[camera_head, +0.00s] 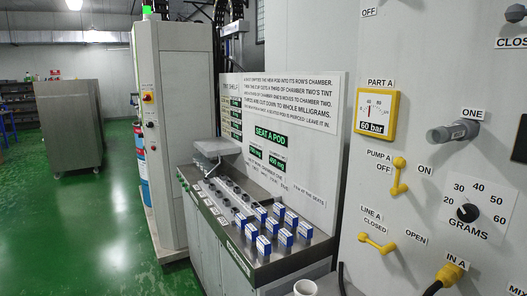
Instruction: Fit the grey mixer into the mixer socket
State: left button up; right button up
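No grey mixer can be made out for certain in the head view. A label starting "MIX" (517,289) is cut off at the bottom right corner, and the mixer socket is not visible. A grey cylinder with a dark end (453,131) sticks out of the white panel under the label "ONE"; I cannot tell whether it is a mixer. Neither of my grippers is in view.
The white panel carries a yellow gauge (377,113), yellow levers (398,176), a dial (467,213) and a yellow connector (449,274). A counter (270,266) holds several blue-and-white pods (264,245). A white round rim (305,287) shows at the bottom. Green floor (70,220) is clear at left.

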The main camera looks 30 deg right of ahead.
aim_at(462, 130)
jog(key=i, duration=2.75)
jog(key=z, duration=3.3)
